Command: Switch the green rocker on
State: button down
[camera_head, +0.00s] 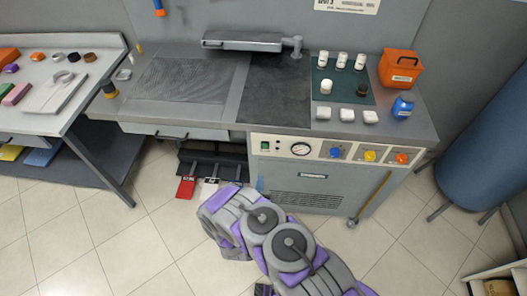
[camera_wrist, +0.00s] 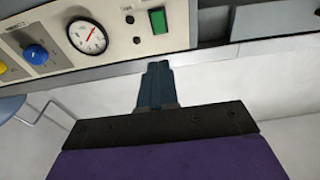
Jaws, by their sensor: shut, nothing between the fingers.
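The green rocker (camera_head: 264,145) is a small rectangle at the left end of the pale control panel (camera_head: 345,150) on the front of the grey workstation. In the wrist view the green rocker (camera_wrist: 157,20) is near the top, right of the round gauge (camera_wrist: 88,36). My gripper (camera_wrist: 157,66) is shut and empty, its dark blue fingers directed at the panel's edge below the rocker in that picture. A gap of picture lies between the fingertips and the rocker; I cannot tell the true distance. Whether the rocker is on or off is not clear.
Blue (camera_head: 336,152), yellow (camera_head: 371,155) and orange (camera_head: 402,157) knobs sit right of the gauge in the head view. A red pedal (camera_head: 186,187) is low on the left. A side table (camera_head: 100,62) stands left, a blue cylinder (camera_head: 490,140) right. Tiled floor is open in front.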

aim_at(265, 144)
jog(key=shift+w, duration=0.1)
jog(key=w+b, duration=0.1)
jog(key=w, duration=0.3)
jog(key=w+r+b, duration=0.1)
jog(key=w+b, duration=0.1)
jog(key=w, duration=0.2)
jog(key=w+b, duration=0.1)
jog(key=w, duration=0.3)
jog(key=shift+w+d+r+b, duration=0.25)
jog(key=shift+w+r+b, duration=0.05)
jog(key=shift+w+b, duration=0.1)
jog(key=shift+w+r, duration=0.15)
jog(key=shift+w, duration=0.3)
jog(key=shift+w+r+g+p, duration=0.2)
jog(key=shift+r+g+p, duration=0.15)
jog(key=shift+p, duration=0.1)
jog(key=shift+f, duration=0.15)
